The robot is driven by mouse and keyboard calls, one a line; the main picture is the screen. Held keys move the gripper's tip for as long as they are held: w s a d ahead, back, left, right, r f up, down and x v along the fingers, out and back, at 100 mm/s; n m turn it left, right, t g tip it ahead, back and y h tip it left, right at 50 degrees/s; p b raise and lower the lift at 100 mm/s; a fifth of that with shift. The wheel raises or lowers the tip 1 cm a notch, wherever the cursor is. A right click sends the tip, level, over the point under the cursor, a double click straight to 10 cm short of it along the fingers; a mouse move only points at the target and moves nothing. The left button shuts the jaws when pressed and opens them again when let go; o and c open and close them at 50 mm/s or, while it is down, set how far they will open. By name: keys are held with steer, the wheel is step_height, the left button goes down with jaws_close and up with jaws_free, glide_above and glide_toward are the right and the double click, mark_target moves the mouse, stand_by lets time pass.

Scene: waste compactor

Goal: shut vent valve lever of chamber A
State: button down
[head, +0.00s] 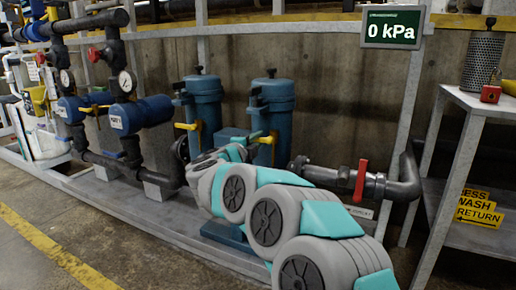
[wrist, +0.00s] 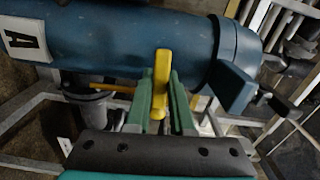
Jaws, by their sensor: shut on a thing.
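Chamber A is a dark teal cylinder lying across the top of the wrist view (wrist: 125,42), with a white plate marked "A" (wrist: 27,40) at its left. A yellow lever (wrist: 161,72) stands upright in the picture in front of it. My gripper (wrist: 161,90) has its green fingers closed on both sides of this lever. In the head view my gripper (head: 257,138) is at a yellow lever (head: 267,140) on the right-hand teal cylinder (head: 274,105). My arm and fingers partly hide the lever and its valve there.
Another teal cylinder (head: 205,108) with a yellow lever (head: 186,126) stands to the left. A red-handled valve (head: 361,180) is on the pipe at right. A display (head: 392,28) reads 0 kPa. A grey metal table (head: 455,98) stands at right. Floor is open at front left.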

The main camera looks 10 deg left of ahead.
steer(key=shift+r+m+b, duration=0.15)
steer(key=shift+m+b, duration=0.15)
steer(key=shift+m, duration=0.3)
steer(key=c, duration=0.8)
jaws_free()
steer(key=v, duration=0.8)
steer(key=shift+p, duration=0.4)
steer(key=shift+w+r, duration=0.1)
steer(key=shift+r, duration=0.05)
